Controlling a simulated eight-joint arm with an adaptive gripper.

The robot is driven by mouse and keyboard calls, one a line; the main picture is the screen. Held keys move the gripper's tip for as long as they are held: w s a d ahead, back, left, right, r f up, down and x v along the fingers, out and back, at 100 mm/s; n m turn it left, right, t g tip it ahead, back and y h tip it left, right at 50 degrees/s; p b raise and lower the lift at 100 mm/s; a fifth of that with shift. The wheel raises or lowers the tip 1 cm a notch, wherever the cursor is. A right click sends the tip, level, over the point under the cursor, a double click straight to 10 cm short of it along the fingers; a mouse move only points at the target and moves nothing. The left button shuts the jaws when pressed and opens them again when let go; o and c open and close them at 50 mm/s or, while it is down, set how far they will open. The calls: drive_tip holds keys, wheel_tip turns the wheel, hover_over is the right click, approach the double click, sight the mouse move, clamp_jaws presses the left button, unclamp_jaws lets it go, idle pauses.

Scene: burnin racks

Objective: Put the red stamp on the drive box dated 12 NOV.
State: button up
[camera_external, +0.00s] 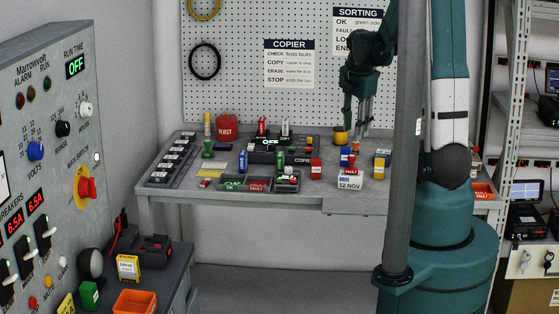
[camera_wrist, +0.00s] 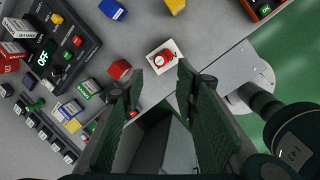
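The white drive box (camera_external: 350,184) marked 12 NOV sits near the table's front edge. A red stamp (camera_external: 351,173) labelled FAULT appears upright on top of it. In the wrist view the red stamp (camera_wrist: 165,57) shows over the white box (camera_wrist: 151,58), just beyond my fingertips. My gripper (camera_external: 355,127) is above the table, higher than the box and apart from it. In the wrist view my gripper (camera_wrist: 158,83) has its two dark green fingers spread, with nothing seen between them. Whether the stamp's base touches the box is too small to tell.
The copier (camera_external: 275,158) and several small items fill the table's middle left. A grey post (camera_external: 407,140) crosses the external view.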

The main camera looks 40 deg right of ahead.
drive_tip(key=shift+a+r, duration=0.1)
drive_tip(key=s+a+r+m+t, duration=0.1)
drive_tip(key=s+a+r+m, duration=0.3)
drive_tip(key=a, duration=0.5)
drive_tip(key=s+a+r+m+t+y, duration=0.1)
drive_tip(key=s+a+r+m+t, duration=0.1)
drive_tip(key=s+a+r+m, duration=0.3)
drive_tip(key=s+a+r+m+t, duration=0.2)
drive_tip(key=s+a+r+m, duration=0.2)
drive_tip(key=a+r+m, duration=0.4)
drive_tip(key=shift+s+a+m+y, duration=0.35)
drive_tip(key=shift+a+m, duration=0.35)
drive_tip(key=shift+a, duration=1.65)
